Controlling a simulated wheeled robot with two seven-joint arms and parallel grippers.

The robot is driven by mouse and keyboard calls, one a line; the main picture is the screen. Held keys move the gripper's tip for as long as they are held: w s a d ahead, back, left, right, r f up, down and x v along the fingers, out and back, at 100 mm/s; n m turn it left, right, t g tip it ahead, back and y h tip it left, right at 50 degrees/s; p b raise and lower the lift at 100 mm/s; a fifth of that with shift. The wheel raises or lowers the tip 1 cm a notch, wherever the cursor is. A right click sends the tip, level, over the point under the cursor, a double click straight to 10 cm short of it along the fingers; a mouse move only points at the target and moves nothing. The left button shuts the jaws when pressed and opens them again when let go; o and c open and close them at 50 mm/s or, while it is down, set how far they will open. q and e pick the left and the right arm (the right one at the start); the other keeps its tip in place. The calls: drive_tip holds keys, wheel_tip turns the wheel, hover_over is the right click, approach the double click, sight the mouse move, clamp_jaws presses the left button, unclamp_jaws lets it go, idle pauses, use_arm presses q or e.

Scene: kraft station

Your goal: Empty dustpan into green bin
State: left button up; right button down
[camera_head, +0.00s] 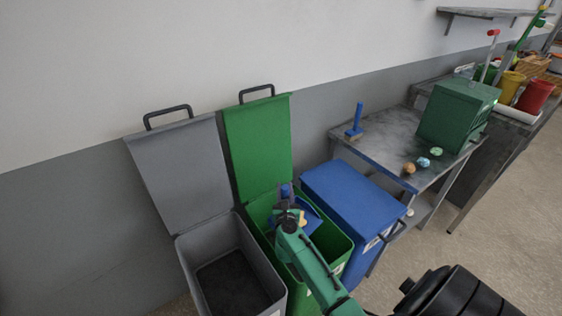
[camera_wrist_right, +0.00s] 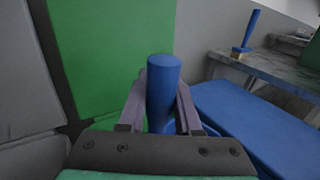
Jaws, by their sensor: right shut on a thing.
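The green bin (camera_head: 340,247) stands with its green lid (camera_head: 258,145) raised against the wall. My right gripper (camera_head: 288,208) is over the green bin's opening, shut on the blue handle of the dustpan (camera_head: 312,217). In the right wrist view the dustpan's handle (camera_wrist_right: 163,90) stands upright between the two fingers (camera_wrist_right: 162,112). The dustpan's blue pan shows beside the gripper, inside the outline of the bin's opening, with a small yellowish bit by it. The gripper and arm hide much of the pan and bin interior. My left gripper is not in view.
A grey bin (camera_head: 212,240) with a raised lid stands left of the green bin. A closed blue bin (camera_head: 350,195) stands at its right. A metal table (camera_head: 385,150) holds a blue brush (camera_head: 355,122), a dark green box (camera_head: 455,115) and 3 small crumpled pieces (camera_head: 422,162).

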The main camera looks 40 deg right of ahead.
drive_tip(key=w+d+r+m+g+h+p, duration=0.2)
drive_tip(key=w+d+r, duration=0.1)
drive_tip(key=w+d, duration=0.15)
use_arm(q)
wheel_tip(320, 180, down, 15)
drive_tip(key=b, duration=1.8)
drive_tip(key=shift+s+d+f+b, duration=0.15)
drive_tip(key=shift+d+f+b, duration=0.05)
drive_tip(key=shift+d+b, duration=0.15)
use_arm(e)
drive_tip(key=s+r+m+g+h, duration=0.1)
drive_tip(key=s+r+m+h, duration=0.2)
drive_tip(key=s+m+h, duration=0.3)
drive_tip(key=s+r+m+g+h, duration=0.1)
drive_tip(key=s+r+m+h, duration=0.2)
drive_tip(key=s+m+h, duration=0.3)
drive_tip(key=s+m, duration=0.4)
drive_tip(key=shift+s+g, duration=0.2)
drive_tip(key=shift+g, duration=0.2)
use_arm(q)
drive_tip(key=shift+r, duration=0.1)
use_arm(e)
drive_tip(key=shift+r, duration=0.15)
